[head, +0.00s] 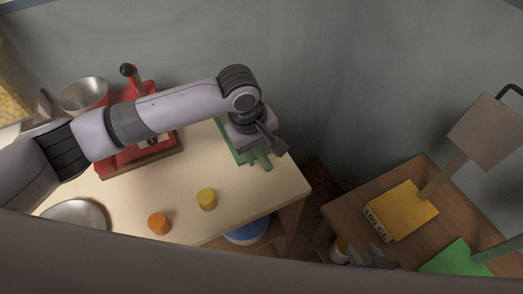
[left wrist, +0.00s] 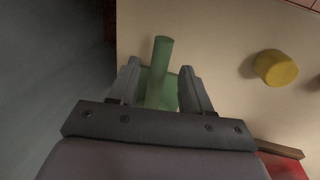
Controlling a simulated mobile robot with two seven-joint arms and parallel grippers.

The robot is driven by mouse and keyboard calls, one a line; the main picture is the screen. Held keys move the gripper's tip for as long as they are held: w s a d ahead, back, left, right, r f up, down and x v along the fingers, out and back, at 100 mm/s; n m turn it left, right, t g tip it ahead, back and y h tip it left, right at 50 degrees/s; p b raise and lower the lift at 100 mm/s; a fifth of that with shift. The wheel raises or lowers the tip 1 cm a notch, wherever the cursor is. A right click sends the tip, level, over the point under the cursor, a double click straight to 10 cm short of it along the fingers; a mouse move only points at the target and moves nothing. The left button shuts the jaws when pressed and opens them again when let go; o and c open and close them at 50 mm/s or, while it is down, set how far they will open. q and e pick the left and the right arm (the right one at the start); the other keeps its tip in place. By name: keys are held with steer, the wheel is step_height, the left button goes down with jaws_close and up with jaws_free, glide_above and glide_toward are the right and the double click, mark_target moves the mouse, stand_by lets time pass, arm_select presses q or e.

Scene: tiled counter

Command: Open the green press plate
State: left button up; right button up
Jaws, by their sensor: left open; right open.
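The green press plate (head: 228,138) lies on the pale counter near its back right corner, partly hidden under my left gripper. A green bar-like handle (head: 264,160) sticks out from it. My left gripper (head: 273,147) is open and sits over the plate. In the left wrist view the green handle (left wrist: 160,68) stands between the two spread fingers of my left gripper (left wrist: 160,76), with a gap on each side. The plate's lower part shows behind the fingers. My right gripper (head: 372,260) shows partly at the bottom, away from the press, over the wooden table.
A red press (head: 108,124) with a black-knobbed lever and a metal bowl (head: 84,95) stand left. A yellow cylinder (head: 207,199), an orange cylinder (head: 159,223) and a metal plate (head: 76,214) lie in front. A yellow box (head: 402,208) sits on the wooden table (head: 345,212).

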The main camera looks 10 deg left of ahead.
arm_select(q)
steer(key=shift+w+d+f, duration=0.1)
steer(key=shift+f, duration=0.65)
jaws_close()
steer(key=shift+r, duration=0.1)
steer(key=w+a+r+g+h, duration=0.2)
steer(key=r, duration=0.5)
steer(key=w+a+r+g+h, duration=0.1)
steer(key=w+r+g+h, duration=0.1)
steer(key=r, duration=0.6)
steer(key=shift+w+a+r+n+g, duration=0.15)
steer(key=shift+w+a+n+g, duration=0.2)
steer(key=shift+w+g, duration=0.5)
